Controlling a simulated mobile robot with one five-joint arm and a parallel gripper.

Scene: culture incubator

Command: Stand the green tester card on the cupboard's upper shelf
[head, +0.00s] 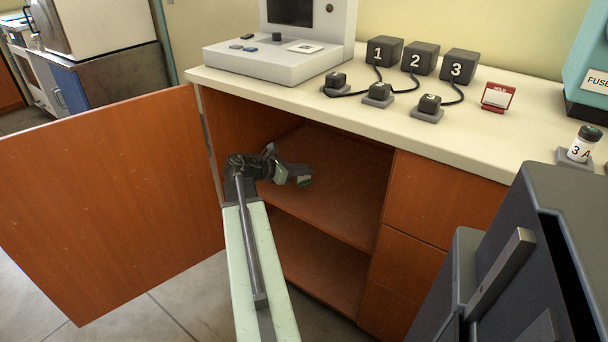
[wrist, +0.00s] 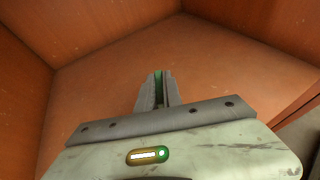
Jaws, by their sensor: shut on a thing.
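My gripper (head: 300,175) is inside the open cupboard, over the upper shelf (head: 335,205). In the wrist view, my gripper (wrist: 157,88) is shut on the green tester card (wrist: 158,76). Only a thin green edge of the card shows between the fingers; the rest is hidden. The upper shelf (wrist: 225,65) fills most of the wrist view and looks bare. I cannot tell whether the card touches the shelf.
The cupboard door (head: 110,190) stands wide open at the left. A lower shelf (head: 310,270) is below, and drawers (head: 440,215) are at the right. The worktop (head: 380,122) above carries a white machine (head: 275,65), numbered blocks (head: 420,60) and a red card holder (head: 497,97).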

